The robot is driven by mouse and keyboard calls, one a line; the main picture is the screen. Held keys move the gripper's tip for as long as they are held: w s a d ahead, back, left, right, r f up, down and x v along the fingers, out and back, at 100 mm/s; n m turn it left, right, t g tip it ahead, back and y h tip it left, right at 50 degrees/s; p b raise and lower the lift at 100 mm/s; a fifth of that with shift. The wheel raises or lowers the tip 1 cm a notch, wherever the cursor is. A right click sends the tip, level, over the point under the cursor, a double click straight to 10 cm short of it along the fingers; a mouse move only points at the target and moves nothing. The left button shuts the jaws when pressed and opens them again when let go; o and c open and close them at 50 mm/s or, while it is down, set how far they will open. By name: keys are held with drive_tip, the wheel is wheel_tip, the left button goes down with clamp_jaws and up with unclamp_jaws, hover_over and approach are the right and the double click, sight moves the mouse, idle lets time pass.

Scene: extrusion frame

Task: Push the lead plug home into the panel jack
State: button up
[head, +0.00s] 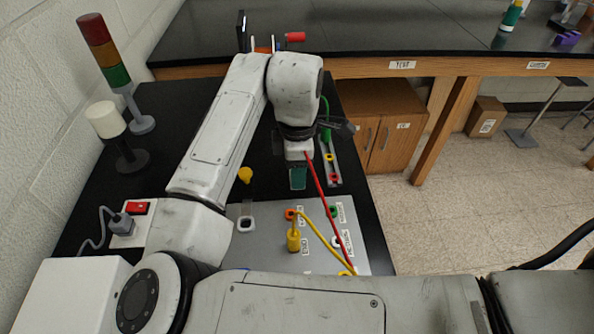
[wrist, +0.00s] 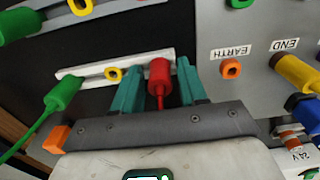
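The red lead plug (wrist: 159,76) is between my gripper's two teal fingers (wrist: 157,85) in the wrist view, with a narrow gap on each side. Its red cable (head: 317,182) runs down to the panel's near right in the head view. The plug overlaps the end of a white strip (wrist: 90,70); I cannot tell whether it sits in it. The grey panel (head: 262,261) has an empty orange jack (head: 291,214), labelled EARTH in the wrist view (wrist: 231,68). A yellow plug (head: 293,240) stands by END. My gripper (head: 298,178) is beyond the panel.
A rail (head: 333,177) with coloured sockets lies right of my gripper, with a green lead at its far end. A yellow piece (head: 245,175) and a signal tower (head: 110,55) are to the left. A yellow cable (head: 325,235) arches over the panel.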

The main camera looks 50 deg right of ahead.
clamp_jaws()
drive_tip(key=shift+r, duration=0.2)
idle(0.3)
drive_tip(key=shift+r+p, duration=2.8)
drive_tip(key=shift+p, duration=0.4)
drive_tip(key=shift+a, duration=0.1)
